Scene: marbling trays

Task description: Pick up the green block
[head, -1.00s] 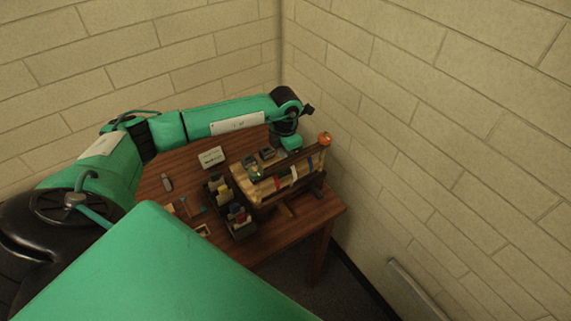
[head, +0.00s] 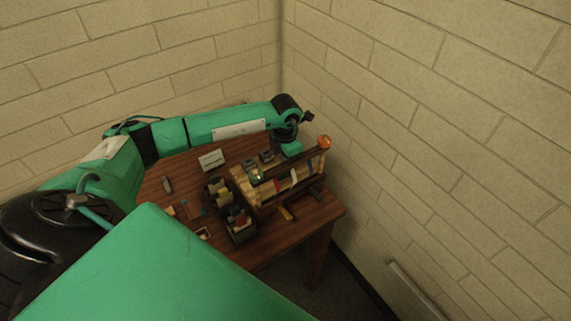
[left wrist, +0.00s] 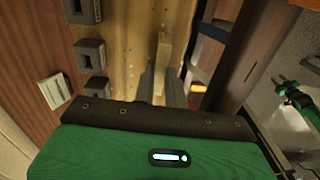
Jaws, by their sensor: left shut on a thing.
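My left gripper (head: 291,150) is low over the back of the wooden rack on the table. In the left wrist view its grey-green fingers (left wrist: 162,86) reach down beside pale wood. My right gripper is not in view.
The wooden rack (head: 241,182) carries a dark rail (head: 297,160) with an orange ball (head: 324,142) at one end. Dark grey blocks (left wrist: 90,54) stand near the gripper. A white card (head: 211,160) and boxes of small items (head: 240,236) are nearby. Brick walls close in behind.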

